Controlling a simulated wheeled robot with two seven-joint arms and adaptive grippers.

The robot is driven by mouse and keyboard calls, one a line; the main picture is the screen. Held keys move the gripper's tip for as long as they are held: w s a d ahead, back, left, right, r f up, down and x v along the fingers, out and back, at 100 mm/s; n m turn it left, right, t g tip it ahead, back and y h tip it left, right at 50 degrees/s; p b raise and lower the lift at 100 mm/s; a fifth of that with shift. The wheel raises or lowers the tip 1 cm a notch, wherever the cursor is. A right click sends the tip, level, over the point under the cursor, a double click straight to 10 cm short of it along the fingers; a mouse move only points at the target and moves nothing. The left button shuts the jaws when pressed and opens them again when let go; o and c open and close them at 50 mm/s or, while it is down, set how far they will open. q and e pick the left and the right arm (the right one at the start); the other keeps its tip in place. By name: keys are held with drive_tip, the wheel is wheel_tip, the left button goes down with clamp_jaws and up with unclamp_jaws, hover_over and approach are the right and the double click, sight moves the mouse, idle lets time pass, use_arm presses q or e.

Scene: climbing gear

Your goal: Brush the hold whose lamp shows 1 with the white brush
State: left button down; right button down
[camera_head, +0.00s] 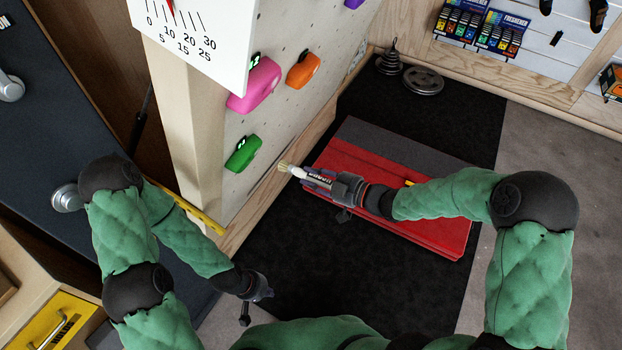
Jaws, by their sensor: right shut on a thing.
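The white brush (297,171) is in my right gripper (317,179), which is shut on it. Its pale bristles point left, toward the climbing wall, and are apart from the holds. A pink hold (257,86), an orange hold (303,71) and a green hold (243,155) are on the wall. Each has a small dark lamp with a green mark at its upper edge; the digits are too small to read surely. The green hold is nearest to the brush, to its left. My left gripper (258,291) is low in the view, away from the wall; its fingers are unclear.
A red mat (440,235) lies on the black floor mat (290,280) under my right arm. A white dial board (205,40) juts out at the wall's near edge. A purple hold (354,3) shows at the top.

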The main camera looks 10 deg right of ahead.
sight(287, 169)
drive_tip(key=shift+w+a+r, duration=0.25)
drive_tip(key=shift+w+a, duration=0.3)
drive_tip(key=shift+a, duration=0.15)
drive_tip(key=shift+w+a+r, duration=0.3)
drive_tip(key=shift+w+a, duration=0.2)
drive_tip(key=shift+a, duration=0.25)
drive_tip(key=shift+w+a+r, duration=0.25)
drive_tip(key=shift+w+a, duration=0.3)
drive_tip(key=shift+a, duration=0.15)
drive_tip(key=shift+w+a+r, duration=0.25)
drive_tip(key=shift+w+a, duration=0.15)
drive_tip(key=shift+a, duration=0.15)
drive_tip(key=shift+s+a, duration=0.35)
drive_tip(key=shift+s, duration=0.2)
drive_tip(key=shift+s+a, duration=0.3)
drive_tip(key=shift+s, duration=0.2)
drive_tip(key=shift+w+d, duration=0.35)
drive_tip(key=shift+w, duration=0.2)
drive_tip(key=shift+w+d, duration=0.3)
drive_tip(key=shift+w, duration=0.2)
drive_tip(key=shift+s+a, duration=0.75)
drive_tip(key=shift+s, duration=0.2)
drive_tip(key=shift+w+d, duration=0.75)
drive_tip(key=shift+w, duration=0.25)
drive_tip(key=shift+s+a, duration=0.35)
drive_tip(key=shift+s, duration=0.2)
drive_tip(key=shift+s+a, duration=0.3)
drive_tip(key=shift+s, duration=0.2)
